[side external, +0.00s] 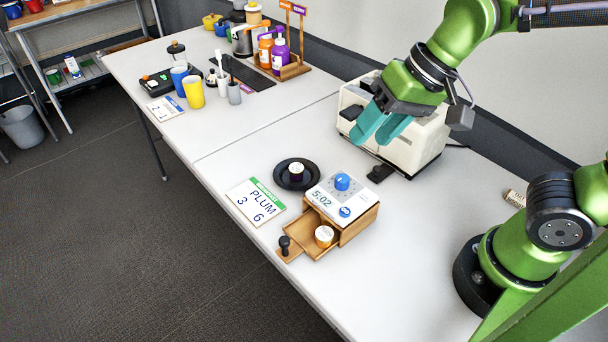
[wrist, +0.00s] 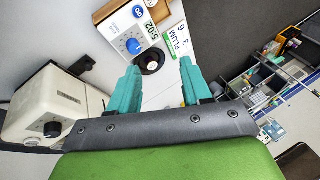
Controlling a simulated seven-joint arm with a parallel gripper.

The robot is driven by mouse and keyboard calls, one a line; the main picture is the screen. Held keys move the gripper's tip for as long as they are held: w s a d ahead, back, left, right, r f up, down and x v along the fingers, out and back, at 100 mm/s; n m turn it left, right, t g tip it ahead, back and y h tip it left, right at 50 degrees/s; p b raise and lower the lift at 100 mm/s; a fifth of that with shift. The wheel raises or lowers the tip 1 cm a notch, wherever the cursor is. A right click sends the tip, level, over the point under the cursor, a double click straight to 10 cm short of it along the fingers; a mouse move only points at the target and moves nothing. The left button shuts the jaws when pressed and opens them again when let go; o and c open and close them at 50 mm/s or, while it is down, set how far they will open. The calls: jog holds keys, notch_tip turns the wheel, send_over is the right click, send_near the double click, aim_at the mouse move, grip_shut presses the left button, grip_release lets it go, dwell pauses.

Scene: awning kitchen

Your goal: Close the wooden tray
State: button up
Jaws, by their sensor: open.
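The wooden tray (side external: 296,243) is a small drawer pulled out from a wooden box (side external: 361,224) with a blue-and-white timer top. A round container with a white lid (side external: 324,236) sits in the tray. A dark knob (side external: 284,242) is on the tray's front. My gripper (side external: 385,134), with teal fingers, is open and empty, high above the table near the cream toaster (side external: 409,138), apart from the tray.
Cups and bottles stand farther back.

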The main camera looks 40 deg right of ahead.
jog(key=s+d+r+t+h, duration=0.1)
jog(key=s+d+t, duration=0.1)
jog(key=d, duration=0.5)
jog(key=shift+s+d+r+m+t, duration=0.3)
jog(key=shift+m+t, duration=0.1)
jog(key=shift+t, duration=0.1)
jog(key=shift+a, duration=0.2)
